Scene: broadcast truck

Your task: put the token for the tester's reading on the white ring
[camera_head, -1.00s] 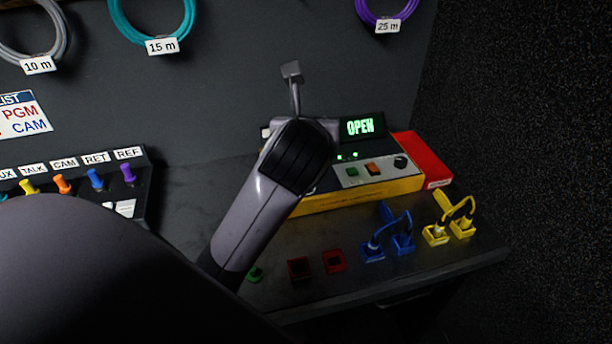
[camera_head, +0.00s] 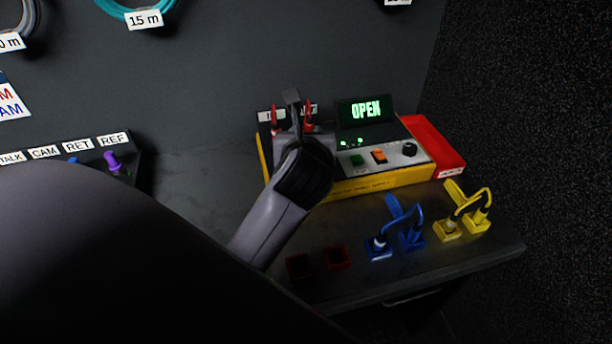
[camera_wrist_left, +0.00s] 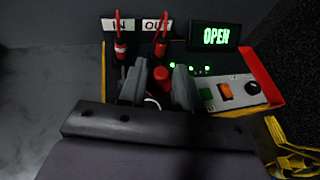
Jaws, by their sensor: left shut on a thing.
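The tester (camera_head: 383,183), a yellow-edged box with a display (camera_head: 366,110) reading OPEN, stands at the back of the bench. It also shows in the wrist view, where its display (camera_wrist_left: 216,36) reads OPEN. My left gripper (camera_head: 291,98) is over the tester's left part, in front of the IN and OUT labels. In the wrist view my left gripper (camera_wrist_left: 160,72) is shut on a small red piece (camera_wrist_left: 161,77), seemingly the token. A pale curved edge, perhaps the white ring (camera_wrist_left: 152,102), shows just below it, mostly hidden. I cannot tell whether they touch. My right gripper is not in view.
Red plugs (camera_wrist_left: 121,46) stand upright by the IN and OUT labels, close to the fingers. A red tray (camera_head: 437,146) adjoins the tester's right. Blue (camera_head: 398,235) and yellow (camera_head: 465,213) cabled plugs and dark red sockets (camera_head: 337,257) line the bench front.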

